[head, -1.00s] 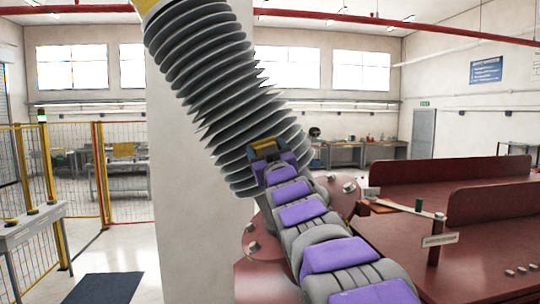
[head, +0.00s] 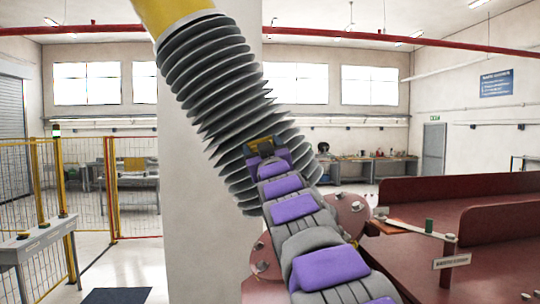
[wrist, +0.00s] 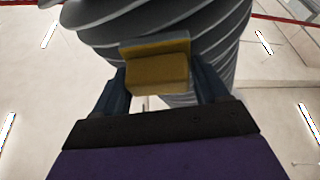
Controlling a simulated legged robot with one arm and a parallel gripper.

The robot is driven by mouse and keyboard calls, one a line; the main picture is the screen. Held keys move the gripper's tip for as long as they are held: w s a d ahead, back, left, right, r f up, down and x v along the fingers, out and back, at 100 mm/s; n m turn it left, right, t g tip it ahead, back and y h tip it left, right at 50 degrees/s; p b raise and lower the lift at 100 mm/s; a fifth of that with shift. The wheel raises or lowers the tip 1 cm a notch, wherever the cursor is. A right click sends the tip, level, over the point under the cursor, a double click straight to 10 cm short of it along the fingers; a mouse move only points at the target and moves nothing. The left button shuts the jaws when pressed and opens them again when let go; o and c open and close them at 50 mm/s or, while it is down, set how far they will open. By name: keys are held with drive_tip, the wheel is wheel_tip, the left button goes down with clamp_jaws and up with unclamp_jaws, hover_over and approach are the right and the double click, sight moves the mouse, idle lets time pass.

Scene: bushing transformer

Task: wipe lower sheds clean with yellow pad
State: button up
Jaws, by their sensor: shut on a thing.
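The bushing (head: 222,95) is a tilted stack of grey sheds with a yellow section (head: 172,12) at its upper end. Some shed edges on its right side look jagged. My gripper (head: 264,146) is at the lower sheds, in front of them. It is shut on the yellow pad (wrist: 157,70), which sits between the two fingers in the wrist view. The pad's far side is up against the grey sheds (wrist: 150,22) or very close; I cannot tell if it touches. My arm hides part of the bushing's lower end.
A red-brown flange with bolts (head: 350,212) is right of my arm. Red-brown tank walls (head: 430,198) and a narrow pale bar (head: 415,229) stand at right. A pale column (head: 210,240) is behind the bushing. Yellow fencing (head: 110,190) is at left.

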drive_tip(key=shift+s+a+r, duration=0.1)
drive_tip(key=shift+a+r, duration=0.4)
drive_tip(key=shift+r, duration=0.35)
drive_tip(key=shift+s+a+r, duration=0.1)
drive_tip(key=shift+a+r, duration=0.4)
drive_tip(key=shift+r, duration=0.35)
drive_tip(key=shift+f, duration=0.1)
drive_tip(key=shift+s+a+f, duration=0.25)
drive_tip(key=shift+s, duration=0.15)
drive_tip(key=s, duration=0.1)
drive_tip(key=s+d, duration=0.1)
drive_tip(key=s, duration=0.1)
drive_tip(key=s+b, duration=0.1)
drive_tip(key=shift+s+d+r, duration=0.15)
drive_tip(key=shift+d+r, duration=0.1)
drive_tip(key=shift+d, duration=0.15)
drive_tip(key=shift+a, duration=0.1)
